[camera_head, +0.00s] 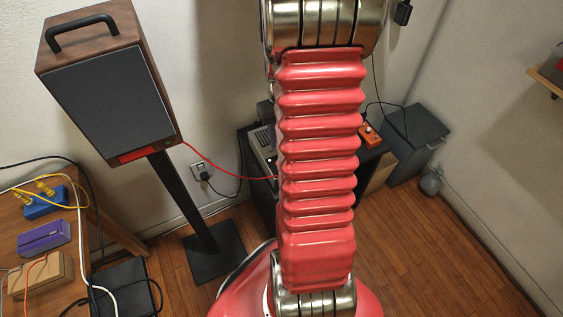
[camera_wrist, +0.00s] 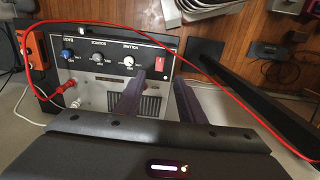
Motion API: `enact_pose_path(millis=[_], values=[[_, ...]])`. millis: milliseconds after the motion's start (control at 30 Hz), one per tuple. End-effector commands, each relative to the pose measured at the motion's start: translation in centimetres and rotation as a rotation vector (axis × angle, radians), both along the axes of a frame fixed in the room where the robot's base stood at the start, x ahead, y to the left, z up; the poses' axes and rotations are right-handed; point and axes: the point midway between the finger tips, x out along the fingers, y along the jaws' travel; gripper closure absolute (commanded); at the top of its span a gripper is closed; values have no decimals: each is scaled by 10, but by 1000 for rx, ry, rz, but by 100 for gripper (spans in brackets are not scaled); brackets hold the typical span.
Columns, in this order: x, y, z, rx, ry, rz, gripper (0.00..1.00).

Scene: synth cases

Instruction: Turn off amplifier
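The amplifier (camera_wrist: 110,45) fills the upper left of the wrist view. Its dark panel has knobs marked bass (camera_wrist: 67,56), source (camera_wrist: 97,58) and volume (camera_wrist: 128,60), and a red switch (camera_wrist: 159,66) at the panel's right end. My gripper (camera_wrist: 158,83) is open and empty, its two purplish fingers pointing at the amplifier. The red switch appears just beyond the gap between the fingertips; I cannot tell whether they touch it. In the head view the amplifier (camera_head: 262,148) is mostly hidden behind my red arm, and my gripper is not visible.
A red cable (camera_head: 225,171) runs from the tall speaker (camera_head: 108,100) to the amplifier; in the wrist view it (camera_wrist: 222,75) arcs over the panel and down the right. An orange box (camera_head: 369,135) stands beside the amplifier. A wooden table (camera_head: 75,260) is at left.

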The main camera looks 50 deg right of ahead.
Motion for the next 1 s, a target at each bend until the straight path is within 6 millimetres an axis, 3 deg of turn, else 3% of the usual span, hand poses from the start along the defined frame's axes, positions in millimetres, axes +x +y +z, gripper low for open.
enact_pose_path(millis=[467, 1000], values=[[0, 1, -5, 0, 1, 10, 64], [-1, 1, -69, 2, 3, 10, 64]])
